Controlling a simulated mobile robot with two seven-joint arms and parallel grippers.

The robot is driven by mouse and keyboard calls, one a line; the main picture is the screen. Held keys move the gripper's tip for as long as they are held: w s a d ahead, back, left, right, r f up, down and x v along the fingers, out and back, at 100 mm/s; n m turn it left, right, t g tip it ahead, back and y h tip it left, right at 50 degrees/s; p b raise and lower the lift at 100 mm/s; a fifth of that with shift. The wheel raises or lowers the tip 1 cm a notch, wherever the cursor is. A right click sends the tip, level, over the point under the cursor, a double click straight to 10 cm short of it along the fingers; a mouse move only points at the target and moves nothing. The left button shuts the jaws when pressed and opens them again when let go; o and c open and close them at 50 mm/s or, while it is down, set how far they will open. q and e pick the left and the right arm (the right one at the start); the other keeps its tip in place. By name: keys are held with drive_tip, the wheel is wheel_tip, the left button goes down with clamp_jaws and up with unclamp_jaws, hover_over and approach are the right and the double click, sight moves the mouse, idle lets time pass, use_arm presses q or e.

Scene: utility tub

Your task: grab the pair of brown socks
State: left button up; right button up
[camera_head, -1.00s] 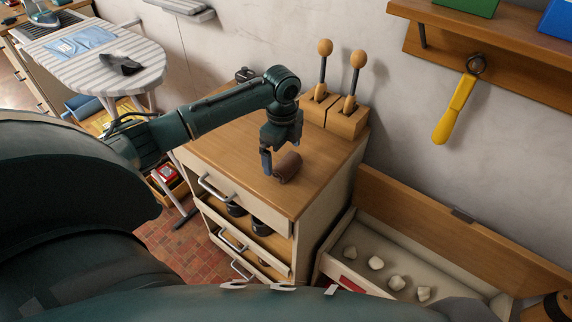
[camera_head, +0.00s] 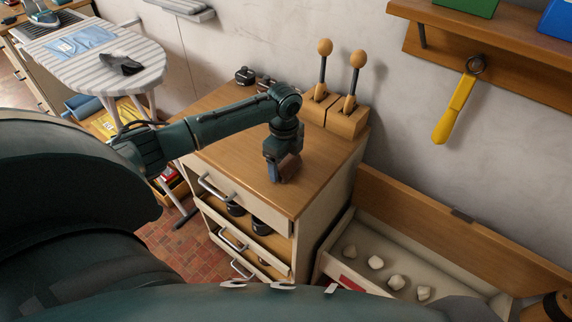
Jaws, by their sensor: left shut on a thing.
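The pair of brown socks (camera_head: 289,168) is a small dark brown roll on the wooden top of the cabinet (camera_head: 250,184). My left gripper (camera_head: 284,174) points down over the socks and is shut on them, covering most of the roll. Whether the socks touch the cabinet top is hard to tell.
Two wooden blocks with ball-topped levers (camera_head: 347,117) stand at the cabinet top's back edge. Small dark items (camera_head: 245,75) lie at its far left. Lower drawers (camera_head: 240,235) are pulled out. An open chest with pale lumps (camera_head: 376,262) stands right. The cabinet top's front is clear.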

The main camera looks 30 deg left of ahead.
use_arm(q)
drive_tip(key=shift+c, duration=1)
drive_tip(key=shift+r, duration=0.1)
